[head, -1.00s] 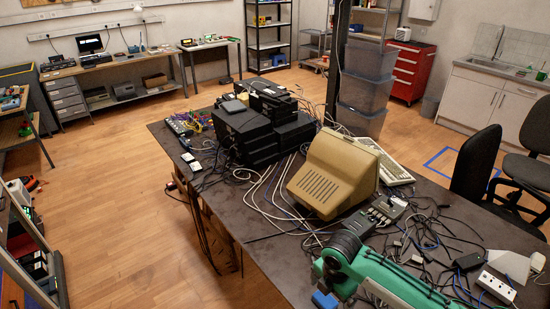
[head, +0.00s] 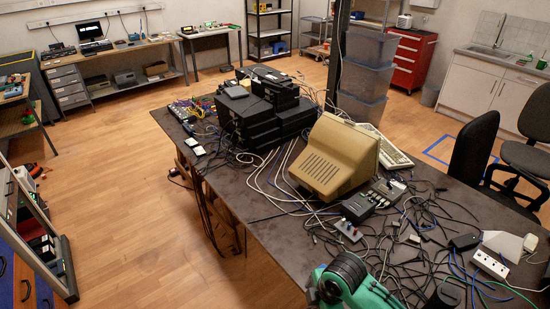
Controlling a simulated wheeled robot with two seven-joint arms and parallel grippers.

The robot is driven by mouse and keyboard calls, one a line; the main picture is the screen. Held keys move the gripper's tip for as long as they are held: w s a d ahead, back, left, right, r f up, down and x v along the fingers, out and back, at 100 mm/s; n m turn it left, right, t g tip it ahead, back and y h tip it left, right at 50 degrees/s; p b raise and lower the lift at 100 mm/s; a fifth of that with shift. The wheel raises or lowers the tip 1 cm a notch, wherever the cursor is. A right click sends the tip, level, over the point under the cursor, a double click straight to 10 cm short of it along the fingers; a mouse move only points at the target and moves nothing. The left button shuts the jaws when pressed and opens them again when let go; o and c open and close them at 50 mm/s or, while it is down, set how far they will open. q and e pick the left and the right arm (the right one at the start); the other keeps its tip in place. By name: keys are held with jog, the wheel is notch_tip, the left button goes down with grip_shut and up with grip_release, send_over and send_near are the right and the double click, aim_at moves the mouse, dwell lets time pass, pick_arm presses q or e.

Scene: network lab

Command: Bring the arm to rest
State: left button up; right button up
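I cannot make out the blue sponge in the head view. A green and black part of my arm (head: 350,285) shows at the bottom edge, over the near edge of the dark table (head: 270,235). Neither of my grippers is in view, so I cannot see what they hold. A sink (head: 490,50) is set in the counter at the far right. A small green item (head: 541,64) stands on that counter.
The table carries a beige monitor (head: 330,160), stacked black devices (head: 262,118), a white power strip (head: 490,263) and many loose cables. Black chairs (head: 473,148) stand at its right side. Grey bins (head: 367,65) stand behind it. The wooden floor at left (head: 130,190) is open.

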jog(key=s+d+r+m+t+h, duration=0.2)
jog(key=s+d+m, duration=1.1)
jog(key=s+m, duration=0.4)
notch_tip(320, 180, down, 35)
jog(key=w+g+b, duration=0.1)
jog(key=b, duration=0.4)
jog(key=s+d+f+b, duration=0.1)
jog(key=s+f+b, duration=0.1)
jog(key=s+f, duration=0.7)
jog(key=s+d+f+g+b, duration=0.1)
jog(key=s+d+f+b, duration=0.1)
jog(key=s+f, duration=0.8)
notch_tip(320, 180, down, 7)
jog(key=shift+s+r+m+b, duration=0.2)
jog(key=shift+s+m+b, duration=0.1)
jog(key=shift+b, duration=0.2)
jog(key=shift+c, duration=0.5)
